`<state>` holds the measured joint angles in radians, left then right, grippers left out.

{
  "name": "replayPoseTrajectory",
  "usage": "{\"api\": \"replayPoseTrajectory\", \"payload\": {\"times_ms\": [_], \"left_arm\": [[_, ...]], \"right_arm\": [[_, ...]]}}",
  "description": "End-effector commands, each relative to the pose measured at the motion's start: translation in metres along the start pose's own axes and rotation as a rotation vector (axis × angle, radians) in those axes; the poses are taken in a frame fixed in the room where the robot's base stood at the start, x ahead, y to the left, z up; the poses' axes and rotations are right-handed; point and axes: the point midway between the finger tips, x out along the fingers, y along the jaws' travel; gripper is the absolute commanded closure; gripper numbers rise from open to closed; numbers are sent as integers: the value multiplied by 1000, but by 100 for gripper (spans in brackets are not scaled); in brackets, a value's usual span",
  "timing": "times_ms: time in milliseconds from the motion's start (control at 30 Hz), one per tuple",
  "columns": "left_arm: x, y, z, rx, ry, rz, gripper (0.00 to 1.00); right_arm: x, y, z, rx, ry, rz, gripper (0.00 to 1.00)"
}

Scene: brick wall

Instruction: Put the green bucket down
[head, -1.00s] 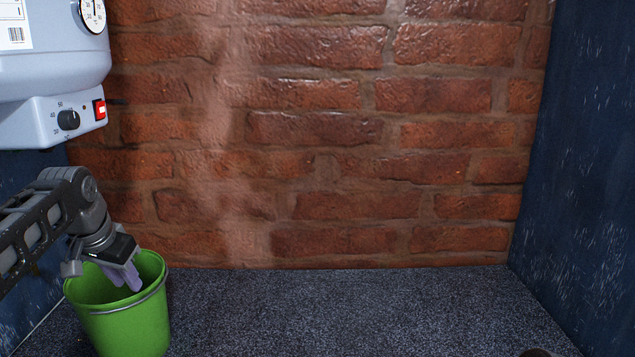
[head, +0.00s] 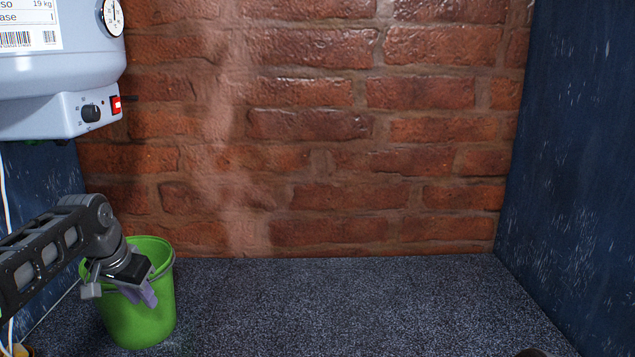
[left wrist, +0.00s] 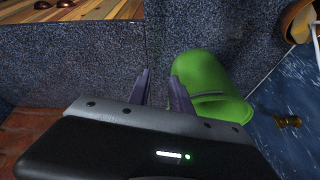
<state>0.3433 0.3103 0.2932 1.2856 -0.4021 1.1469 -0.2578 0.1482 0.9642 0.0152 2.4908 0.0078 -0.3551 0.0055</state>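The green bucket (head: 155,322) stands upright at the lower left of the head view, apparently on the dark speckled floor. My left gripper (head: 146,293) is at its rim, with its purple-grey fingers across the near side of the bucket. In the left wrist view the two fingers (left wrist: 160,90) are apart, with bare floor showing between them. There the bucket (left wrist: 205,75) lies just right of the fingers, overlapped by the right one. Part of the bucket's rim and mouth is hidden by the gripper. My right gripper is not in view.
A grey-blue water heater (head: 60,75) hangs at the upper left. A brick wall (head: 310,150) closes the back and a blue wall (head: 575,150) the right side. A brass fitting (left wrist: 288,121) shows near the bucket.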

Motion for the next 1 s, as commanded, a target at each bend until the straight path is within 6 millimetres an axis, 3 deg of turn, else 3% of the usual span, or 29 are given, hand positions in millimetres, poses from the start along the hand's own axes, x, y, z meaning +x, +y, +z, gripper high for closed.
{"api": "replayPoseTrajectory", "payload": {"times_ms": [267, 467, 567, 700, 867, 1000], "left_arm": [[73, 43, 9, 2, -15, 81, 75], [154, 104, 37, -17, -38, 179, 75], [202, 148, 67, -46, -60, 241, 75], [256, 208, 122, -103, -100, 315, 75], [299, 274, 203, -190, -163, 376, 75], [315, 322, 287, -279, -231, 395, 75]], "right_arm": [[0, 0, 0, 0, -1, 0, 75], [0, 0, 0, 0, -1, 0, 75], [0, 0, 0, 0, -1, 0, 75], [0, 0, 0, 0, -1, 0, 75], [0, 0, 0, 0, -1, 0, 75], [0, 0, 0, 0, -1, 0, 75]]}}
